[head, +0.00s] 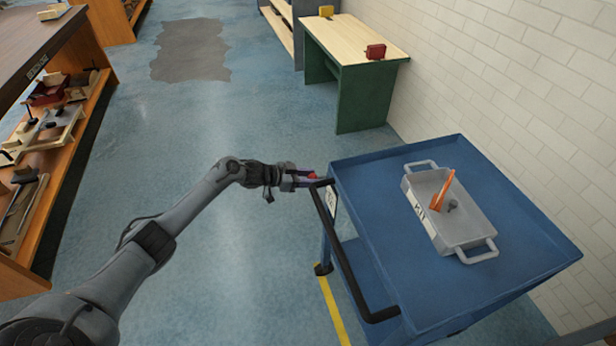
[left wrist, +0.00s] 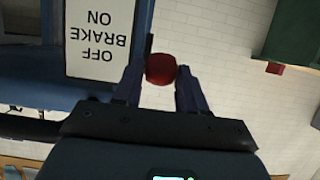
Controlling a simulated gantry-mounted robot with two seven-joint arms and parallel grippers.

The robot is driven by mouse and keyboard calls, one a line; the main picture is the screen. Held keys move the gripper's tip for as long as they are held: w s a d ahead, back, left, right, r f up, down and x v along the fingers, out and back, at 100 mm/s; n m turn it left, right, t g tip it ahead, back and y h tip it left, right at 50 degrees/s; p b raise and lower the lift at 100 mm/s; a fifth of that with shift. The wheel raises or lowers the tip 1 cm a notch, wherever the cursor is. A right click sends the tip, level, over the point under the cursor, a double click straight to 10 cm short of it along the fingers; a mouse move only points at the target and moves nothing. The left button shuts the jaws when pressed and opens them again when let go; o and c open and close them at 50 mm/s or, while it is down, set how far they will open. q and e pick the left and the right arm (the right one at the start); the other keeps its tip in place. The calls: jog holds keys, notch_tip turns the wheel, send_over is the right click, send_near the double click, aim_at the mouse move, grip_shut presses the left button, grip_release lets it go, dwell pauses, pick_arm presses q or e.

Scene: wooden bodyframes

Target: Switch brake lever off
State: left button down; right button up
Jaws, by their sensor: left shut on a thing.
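The brake lever's red knob (left wrist: 160,69) sits between the fingers of my left gripper (left wrist: 158,90) in the left wrist view, and the fingers are shut on it. A thin dark rod shows behind the knob. A white label (left wrist: 98,38) reading OFF, BRAKE, ON appears upside down beside it on the blue cart. In the head view my left gripper (head: 306,178) is at the left edge of the blue cart (head: 375,185), by the top end of its black handle (head: 345,262). A bit of red shows at the fingertips. My right gripper is not in view.
A grey tray (head: 462,222) with an orange-handled tool stands on the cart. A green-legged bench (head: 365,90) with a red vise (head: 376,51) stands against the white brick wall. An orange shelf unit (head: 50,190) is at the left. The blue floor between is clear.

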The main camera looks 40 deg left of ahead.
pick_arm(q)
jog(key=shift+w+d+r, duration=0.1)
jog(key=shift+w+r, duration=0.1)
jog(key=shift+r, duration=0.25)
jog(key=c, duration=1)
grip_release()
jog(key=shift+c, duration=0.2)
jog(key=o, duration=0.3)
jog(key=shift+f, duration=0.1)
jog(key=shift+s+a+p, duration=0.25)
jog(key=shift+s+p, duration=0.15)
jog(key=shift+s, duration=0.05)
jog(key=shift+p+v, duration=1.9)
jog(key=shift+v, duration=3)
jog(key=shift+w, duration=0.1)
jog(key=shift+c, duration=0.2)
